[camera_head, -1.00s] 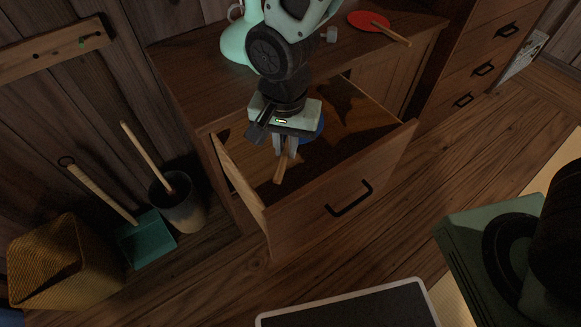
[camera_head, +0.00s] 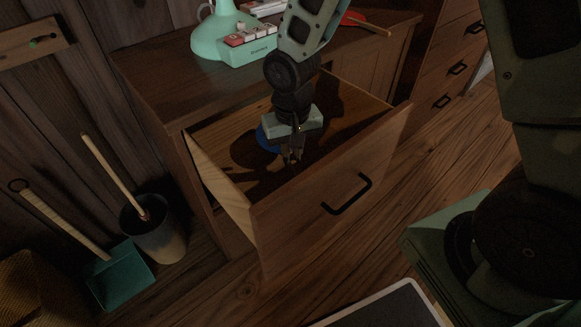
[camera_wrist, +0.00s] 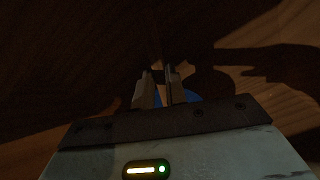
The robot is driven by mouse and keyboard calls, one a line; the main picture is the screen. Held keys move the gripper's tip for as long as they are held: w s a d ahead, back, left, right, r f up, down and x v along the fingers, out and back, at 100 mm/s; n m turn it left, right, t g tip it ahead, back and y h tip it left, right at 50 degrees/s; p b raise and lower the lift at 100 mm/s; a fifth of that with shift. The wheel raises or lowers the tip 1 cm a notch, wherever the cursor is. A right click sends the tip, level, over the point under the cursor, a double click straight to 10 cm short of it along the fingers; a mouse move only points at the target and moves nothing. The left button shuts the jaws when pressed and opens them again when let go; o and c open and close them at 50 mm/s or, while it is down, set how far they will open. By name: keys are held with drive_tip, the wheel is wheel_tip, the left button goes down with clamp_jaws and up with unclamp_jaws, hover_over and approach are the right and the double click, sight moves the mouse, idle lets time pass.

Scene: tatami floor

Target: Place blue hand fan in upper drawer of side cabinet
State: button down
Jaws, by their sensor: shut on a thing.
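The upper drawer (camera_head: 330,213) of the side cabinet (camera_head: 150,95) is pulled open, with its black handle facing front. My gripper (camera_head: 292,156) is inside the drawer opening, pointing down, and is shut on the blue hand fan (camera_head: 267,140). The fan's blue part shows left of the gripper in the head view. In the wrist view a small piece of the blue fan (camera_wrist: 190,96) shows behind the fingers (camera_wrist: 160,90); most of it is hidden. I cannot tell whether the fan touches the drawer floor.
On the cabinet top stand a mint-green object (camera_head: 222,35), a box with red and white blocks (camera_head: 250,45) and a red fan (camera_head: 352,18). A bin (camera_head: 155,230) and a teal dustpan (camera_head: 120,275) stand on the floor at left. Another drawer unit (camera_head: 445,70) stands at right.

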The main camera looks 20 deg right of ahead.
drive_tip(key=shift+f+b, duration=0.7)
drive_tip(key=shift+f, duration=1.2)
drive_tip(key=shift+f, duration=0.15)
drive_tip(key=c, duration=1.4)
unclamp_jaws()
drive_tip(key=shift+c, duration=0.2)
wheel_tip(320, 180, up, 12)
drive_tip(key=p, duration=0.4)
drive_tip(key=shift+r+p, duration=0.2)
drive_tip(key=shift+p, duration=0.2)
drive_tip(key=s+a+r+n, duration=0.2)
drive_tip(key=s+r+n, duration=0.2)
drive_tip(key=s, duration=0.5)
drive_tip(key=s+a+r+n, duration=0.2)
drive_tip(key=s+r+n, duration=0.2)
drive_tip(key=s, duration=0.6)
drive_tip(key=shift+s+a+r+n+y, duration=0.2)
drive_tip(key=shift+a+r+n+y, duration=0.1)
drive_tip(key=shift+a+r, duration=0.15)
